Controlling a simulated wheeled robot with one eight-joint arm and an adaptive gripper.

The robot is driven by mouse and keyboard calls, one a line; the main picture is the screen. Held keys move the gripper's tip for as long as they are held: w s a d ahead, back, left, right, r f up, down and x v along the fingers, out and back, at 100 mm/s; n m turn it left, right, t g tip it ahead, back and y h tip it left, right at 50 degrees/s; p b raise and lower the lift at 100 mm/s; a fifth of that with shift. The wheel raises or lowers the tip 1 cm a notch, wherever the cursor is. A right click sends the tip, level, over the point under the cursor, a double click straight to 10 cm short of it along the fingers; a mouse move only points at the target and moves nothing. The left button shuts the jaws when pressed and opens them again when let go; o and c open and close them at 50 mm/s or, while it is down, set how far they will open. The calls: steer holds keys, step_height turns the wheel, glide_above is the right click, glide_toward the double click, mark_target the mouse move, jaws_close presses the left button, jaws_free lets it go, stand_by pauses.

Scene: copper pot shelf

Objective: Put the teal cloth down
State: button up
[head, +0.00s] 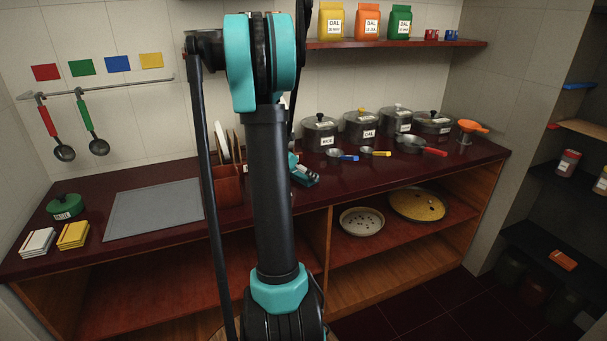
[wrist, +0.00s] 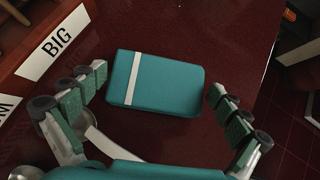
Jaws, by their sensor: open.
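The teal cloth (wrist: 170,85) is a folded block with one white stripe near its left end. In the wrist view it lies flat on the dark red counter (wrist: 225,35). My gripper (wrist: 158,82) is open, with one green-padded finger on each side of the cloth. The left fingertip is close to the cloth's left end, and I cannot tell whether it touches. A small gap shows on the right.
A wooden rack labelled BIG (wrist: 55,48) stands close on the left in the wrist view. The counter's edge is to the right. In the head view, several lidded pots (head: 320,135) and small pans stand right of my arm. A grey mat (head: 150,212) lies left.

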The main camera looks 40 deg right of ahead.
steer(key=v, duration=1.1)
steer(key=shift+a+r, duration=0.1)
steer(key=shift+a, duration=0.2)
steer(key=s+a+f+m+t+y, duration=0.1)
steer(key=s+a+f+m+y, duration=0.2)
steer(key=s+a+f+m, duration=0.5)
steer(key=s+a+f+m+t+y, duration=0.1)
steer(key=s+a+m+y, duration=0.3)
steer(key=a, duration=0.8)
steer(key=s+a+f+m+t+y, duration=0.1)
steer(key=s+a+f+m+y, duration=0.1)
steer(key=s+a+f+m, duration=0.55)
steer(key=w+d+r+m+g+h, duration=0.2)
steer(key=w+d+r+m+h, duration=0.3)
steer(key=w+d+r+m, duration=0.55)
steer(key=w+d+r+m+g+h, duration=0.1)
steer(key=w+d+r+m+h, duration=0.3)
steer(key=w+d+r+m, duration=0.7)
steer(key=d+f+n, duration=0.1)
steer(key=d+f, duration=0.3)
steer(key=d, duration=0.1)
steer(key=d+f+n, duration=0.2)
steer(key=d+f, duration=0.2)
steer(key=f, duration=0.1)
steer(key=d+f+n, duration=0.2)
steer(key=d+f, duration=0.2)
steer(key=d, duration=0.1)
steer(key=shift+s+d+f, duration=0.35)
steer(key=shift+f, duration=0.05)
